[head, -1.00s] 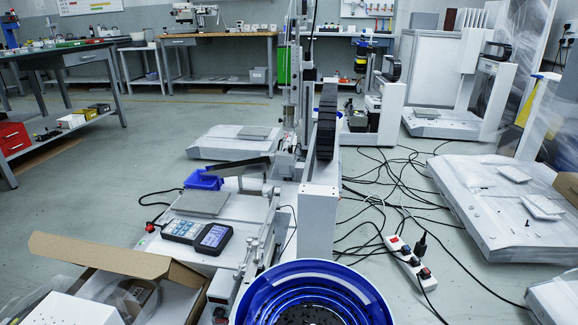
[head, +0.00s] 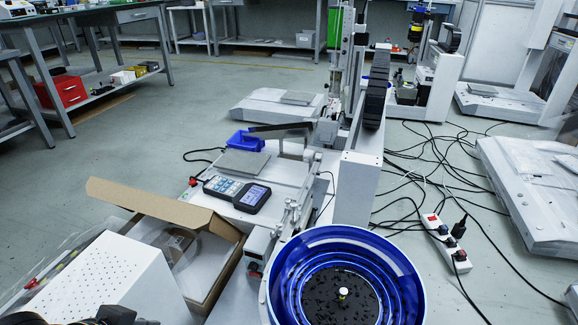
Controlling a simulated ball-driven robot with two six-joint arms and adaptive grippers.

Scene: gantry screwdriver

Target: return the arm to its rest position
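Neither of my grippers shows clearly in the head view. A dark shape (head: 85,317) is cut off by the bottom left edge, and I cannot tell what it is. The gantry screwdriver station (head: 358,180) stands in the middle. A dark handheld controller (head: 237,193) with keys and a lit screen lies on its white base. A blue bowl feeder (head: 410,292) with dark small parts in it is in front, at the bottom.
An open cardboard box (head: 215,288) and a white perforated box (head: 105,275) stand at the lower left. A power strip (head: 446,243) and loose black cables lie on the floor at right. Workbenches (head: 140,15) line the back.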

